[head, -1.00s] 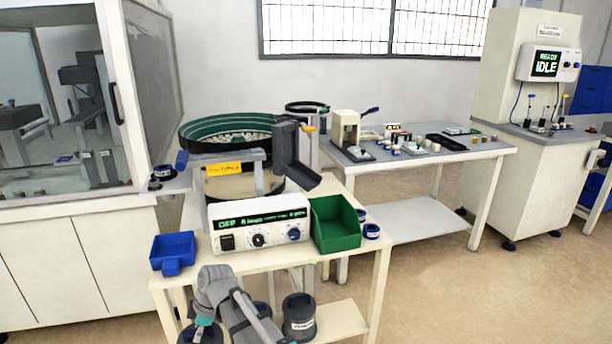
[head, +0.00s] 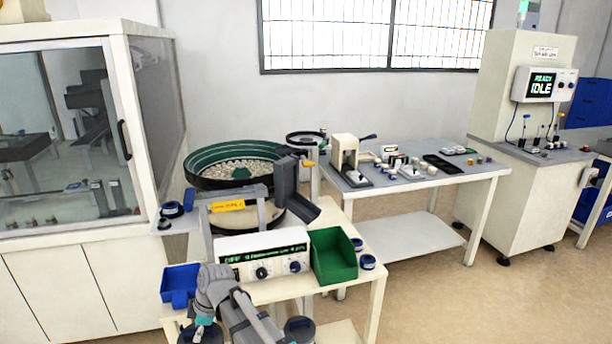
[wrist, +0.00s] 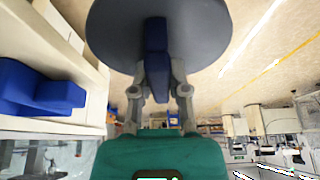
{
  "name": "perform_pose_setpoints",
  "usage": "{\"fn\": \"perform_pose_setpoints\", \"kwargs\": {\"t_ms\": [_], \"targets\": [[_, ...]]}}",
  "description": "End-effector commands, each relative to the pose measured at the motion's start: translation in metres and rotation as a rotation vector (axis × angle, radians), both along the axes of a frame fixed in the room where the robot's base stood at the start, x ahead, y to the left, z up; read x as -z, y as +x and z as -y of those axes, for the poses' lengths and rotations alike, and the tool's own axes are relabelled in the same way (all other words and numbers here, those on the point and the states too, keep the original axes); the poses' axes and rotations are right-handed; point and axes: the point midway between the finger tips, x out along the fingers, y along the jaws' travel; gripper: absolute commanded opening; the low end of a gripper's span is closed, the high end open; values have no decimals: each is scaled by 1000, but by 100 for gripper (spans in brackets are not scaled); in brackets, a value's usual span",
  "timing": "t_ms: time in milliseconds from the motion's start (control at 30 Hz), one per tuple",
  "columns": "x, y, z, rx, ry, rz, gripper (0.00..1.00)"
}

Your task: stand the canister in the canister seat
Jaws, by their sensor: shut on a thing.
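My gripper (wrist: 157,88) is shut on the blue handle of a dark grey round canister (wrist: 205,35) in the wrist view. The held canister (head: 188,336) is partly cut off by the lower edge of the head view, with my gripper (head: 206,321) above it, in front of the feeder table. I cannot make out the canister seat in either view.
The feeder table (head: 290,289) carries a bowl feeder (head: 205,180), a control box (head: 225,246), a green bin (head: 333,257) and a blue bin (head: 179,284). A glass-fronted cabinet (head: 60,260) stands left. A workbench (head: 455,168) stands behind right. Open floor lies right.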

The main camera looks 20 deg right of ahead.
Motion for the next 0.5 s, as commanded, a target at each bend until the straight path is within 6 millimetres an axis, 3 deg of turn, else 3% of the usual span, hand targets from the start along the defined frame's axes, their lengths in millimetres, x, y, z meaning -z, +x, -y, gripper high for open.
{"fn": "perform_pose_setpoints", "kwargs": {"t_ms": [33, 500], "targets": [[-14, 0, 0, 0, 1, 0, 0], [-76, 0, 0, 0, 1, 0, 0]]}}
